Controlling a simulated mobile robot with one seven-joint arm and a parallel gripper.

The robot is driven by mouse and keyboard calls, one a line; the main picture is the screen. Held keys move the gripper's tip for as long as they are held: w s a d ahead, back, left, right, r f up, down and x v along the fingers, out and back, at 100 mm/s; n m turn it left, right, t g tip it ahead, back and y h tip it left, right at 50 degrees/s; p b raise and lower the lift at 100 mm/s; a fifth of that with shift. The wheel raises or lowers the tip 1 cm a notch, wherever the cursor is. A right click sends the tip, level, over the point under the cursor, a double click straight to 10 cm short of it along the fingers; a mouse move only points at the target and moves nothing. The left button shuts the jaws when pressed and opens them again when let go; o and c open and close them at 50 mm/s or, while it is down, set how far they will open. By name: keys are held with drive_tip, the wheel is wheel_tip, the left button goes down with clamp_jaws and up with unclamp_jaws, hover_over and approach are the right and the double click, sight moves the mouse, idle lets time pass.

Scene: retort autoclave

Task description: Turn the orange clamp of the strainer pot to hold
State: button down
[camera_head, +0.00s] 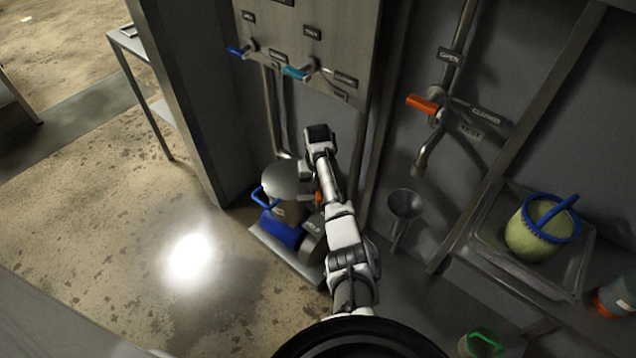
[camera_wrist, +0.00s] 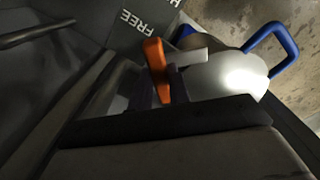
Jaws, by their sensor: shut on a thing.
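The strainer pot has a pale grey lid (camera_head: 287,181) and a blue handle (camera_head: 259,197), and stands low by the wall on a blue base. The lid (camera_wrist: 228,76) and blue handle (camera_wrist: 278,42) also show in the wrist view. The orange clamp (camera_head: 318,197) is at the pot's right side, mostly hidden by my arm. In the wrist view the clamp (camera_wrist: 157,68) sticks up between my gripper's fingers (camera_wrist: 160,92), which are shut on it. A grey plate (camera_wrist: 130,22) beside it reads FREE, with another word cut off at the edge.
Blue and teal levers (camera_head: 298,72) are on the panel above. An orange lever (camera_head: 422,103) with a spout and funnel (camera_head: 405,205) is to the right. A green pot with a blue rim (camera_head: 545,229) stands in a tray. Open floor lies left.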

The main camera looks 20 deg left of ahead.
drive_tip(key=m+p, duration=0.1)
drive_tip(key=m, duration=0.3)
drive_tip(key=shift+r+m+p, duration=0.1)
drive_tip(key=shift+m+p, duration=0.2)
drive_tip(key=m+p, duration=0.1)
drive_tip(key=m, duration=0.3)
drive_tip(key=shift+m, duration=0.3)
drive_tip(key=shift+w, duration=0.1)
drive_tip(key=c, duration=1.3)
unclamp_jaws()
wheel_tip(320, 180, up, 14)
drive_tip(key=shift+f+b, duration=0.15)
drive_tip(key=shift+b, duration=0.9)
